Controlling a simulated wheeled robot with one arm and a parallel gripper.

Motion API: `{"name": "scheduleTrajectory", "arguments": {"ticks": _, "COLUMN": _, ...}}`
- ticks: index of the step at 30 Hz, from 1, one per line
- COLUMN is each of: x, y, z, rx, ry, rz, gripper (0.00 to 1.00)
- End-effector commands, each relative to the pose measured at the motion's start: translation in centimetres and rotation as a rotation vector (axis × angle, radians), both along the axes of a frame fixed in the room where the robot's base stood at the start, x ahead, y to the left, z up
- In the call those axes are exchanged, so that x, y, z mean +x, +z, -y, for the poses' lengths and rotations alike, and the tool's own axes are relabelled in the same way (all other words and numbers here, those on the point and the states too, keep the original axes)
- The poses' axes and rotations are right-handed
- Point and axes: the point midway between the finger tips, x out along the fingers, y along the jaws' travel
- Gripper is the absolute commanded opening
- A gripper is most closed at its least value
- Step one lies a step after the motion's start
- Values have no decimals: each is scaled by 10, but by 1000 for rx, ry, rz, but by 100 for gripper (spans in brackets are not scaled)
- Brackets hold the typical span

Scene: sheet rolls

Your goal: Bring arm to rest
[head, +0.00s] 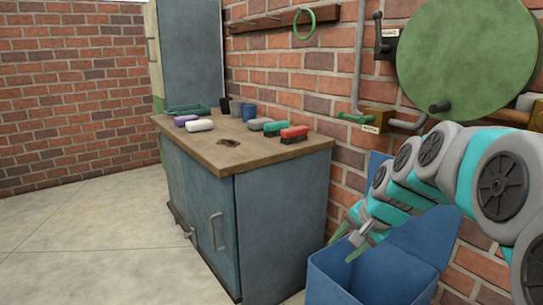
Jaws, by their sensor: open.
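My arm reaches in from the right edge of the head view. My gripper (347,246) hangs over the open top of a blue bin (340,284), with its fingers pointing down and left. The fingers are apart and I see nothing between them. The inside of the bin is mostly hidden by my gripper and the bin's walls.
A blue-grey cabinet (281,225) with a wooden top (200,145) stands left of the bin. It bears a red brush (294,134), a white block (199,125) and cups (249,112). A green disc (468,55) is on the brick wall. Floor at left is clear.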

Motion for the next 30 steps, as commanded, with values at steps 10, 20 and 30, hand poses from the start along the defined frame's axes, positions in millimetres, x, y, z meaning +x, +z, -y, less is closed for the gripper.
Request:
{"name": "scheduleTrajectory", "arguments": {"ticks": 10, "x": -218, "y": -78, "z": -30, "rx": -276, "ry": 582, "rz": -290, "gripper": 50}}
{"name": "scheduleTrajectory", "arguments": {"ticks": 20, "x": -315, "y": -107, "z": -12, "rx": -360, "ry": 833, "rz": -439, "gripper": 50}}
{"name": "scheduleTrajectory", "arguments": {"ticks": 30, "x": -317, "y": -108, "z": -11, "rx": -361, "ry": 839, "rz": -443, "gripper": 50}}
